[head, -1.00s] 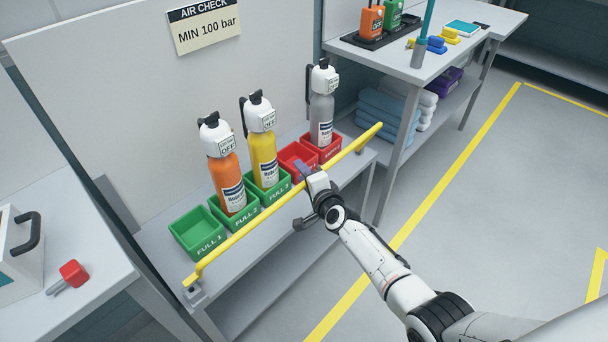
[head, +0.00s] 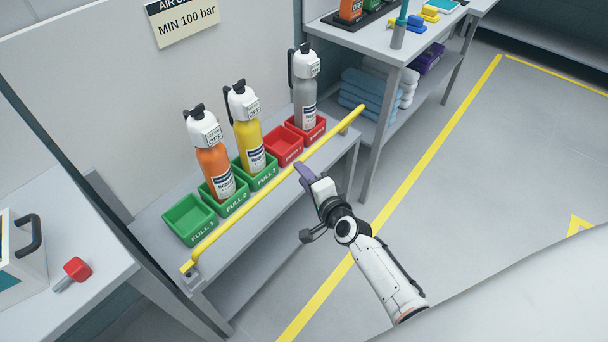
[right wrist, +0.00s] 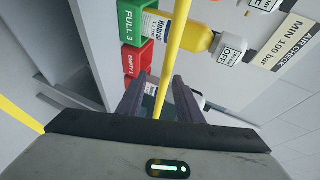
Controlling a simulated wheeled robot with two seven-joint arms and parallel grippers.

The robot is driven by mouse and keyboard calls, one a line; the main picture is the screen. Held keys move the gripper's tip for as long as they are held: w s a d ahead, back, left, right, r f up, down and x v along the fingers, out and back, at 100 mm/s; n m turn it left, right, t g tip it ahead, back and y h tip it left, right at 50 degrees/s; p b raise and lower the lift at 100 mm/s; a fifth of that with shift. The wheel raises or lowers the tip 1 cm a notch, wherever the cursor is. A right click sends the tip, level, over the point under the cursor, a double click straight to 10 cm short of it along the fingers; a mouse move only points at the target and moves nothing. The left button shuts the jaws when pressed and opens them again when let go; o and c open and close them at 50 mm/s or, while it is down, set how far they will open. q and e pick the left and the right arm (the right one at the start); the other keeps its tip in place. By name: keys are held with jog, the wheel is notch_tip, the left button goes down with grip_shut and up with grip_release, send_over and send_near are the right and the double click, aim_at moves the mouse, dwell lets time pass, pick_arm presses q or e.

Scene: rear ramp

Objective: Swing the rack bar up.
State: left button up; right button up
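The yellow rack bar (head: 330,134) runs along the front of the bottle shelf, low across the coloured bins. Its near end meets a small bracket (head: 191,272) at the shelf's left corner. My right gripper (head: 303,204) is open and empty, in front of and below the middle of the bar, apart from it. In the right wrist view the bar (right wrist: 176,48) runs down the picture and shows between my two open fingers (right wrist: 158,98). My left gripper is out of view.
Orange (head: 214,165), yellow (head: 248,137) and grey (head: 305,92) bottles stand in bins behind the bar. An empty green bin (head: 190,218) is at the left. A side table (head: 55,230) stands left, another bench (head: 375,52) behind right. The floor at right is clear.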

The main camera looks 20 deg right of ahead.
aim_at(305, 160)
jog(key=shift+c, duration=0.4)
